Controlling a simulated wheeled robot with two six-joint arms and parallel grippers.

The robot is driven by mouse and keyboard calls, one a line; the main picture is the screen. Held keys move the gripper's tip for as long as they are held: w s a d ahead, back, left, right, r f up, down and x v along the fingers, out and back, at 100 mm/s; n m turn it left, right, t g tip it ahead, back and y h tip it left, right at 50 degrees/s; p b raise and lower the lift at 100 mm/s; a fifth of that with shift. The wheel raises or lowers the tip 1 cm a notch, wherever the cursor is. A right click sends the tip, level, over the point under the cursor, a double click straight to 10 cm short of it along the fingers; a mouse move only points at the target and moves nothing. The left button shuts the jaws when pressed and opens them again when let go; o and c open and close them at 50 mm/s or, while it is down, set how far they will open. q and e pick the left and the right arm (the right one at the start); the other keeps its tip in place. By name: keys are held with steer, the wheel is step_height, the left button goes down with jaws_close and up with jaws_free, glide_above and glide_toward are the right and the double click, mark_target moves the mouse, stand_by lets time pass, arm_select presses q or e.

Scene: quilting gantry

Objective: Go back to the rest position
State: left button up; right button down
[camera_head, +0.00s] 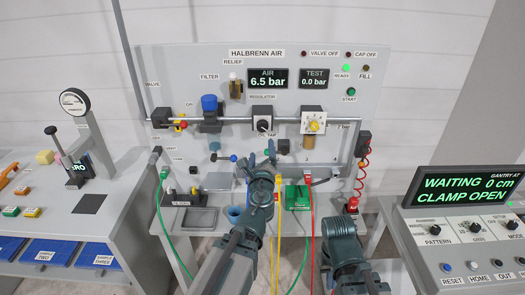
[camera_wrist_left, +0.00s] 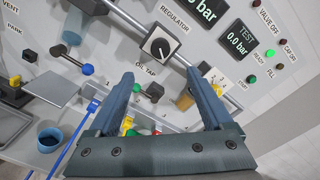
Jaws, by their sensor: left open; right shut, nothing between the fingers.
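My left gripper (camera_head: 262,158) is raised in front of the lower middle of the grey air panel (camera_head: 210,65). Its two blue-grey fingers stand apart with nothing between them. In the left wrist view the open left gripper (camera_wrist_left: 166,90) frames the oil tap area below the black regulator knob (camera_wrist_left: 160,47). The fingers look clear of the knob, but their distance to the panel cannot be told. My right gripper (camera_head: 371,282) is low at the bottom edge, right of the middle; its fingers are hard to make out, and no object shows in it.
A green hose (camera_head: 166,225), yellow hose (camera_head: 276,235) and red hose (camera_head: 312,235) hang near my arms. A gantry console (camera_head: 455,225) reads "WAITING 0 cm, CLAMP OPEN" at right. A side bench (camera_head: 125,190) with a lever press stands left. A blue cup (camera_wrist_left: 50,138) is below the panel.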

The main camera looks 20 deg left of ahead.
arm_select(q)
steer(key=s+d+f+n+g+y+b, duration=0.1)
steer(key=s+f+n+g, duration=0.35)
steer(key=f+n, duration=0.35)
steer(key=s+d+f+n+g+b, duration=0.1)
steer(key=s+d+f+n+g, duration=0.1)
steer(key=s+f+n+g, duration=0.4)
steer(key=s+d+f+n+g+h+b, duration=0.1)
steer(key=s+d+f+n+g+h, duration=0.4)
steer(key=s+d+f, duration=0.6)
steer(key=shift+s+d+n+g, duration=0.65)
steer(key=shift+s+g, duration=0.3)
steer(key=shift+s, duration=0.3)
stand_by(2.1)
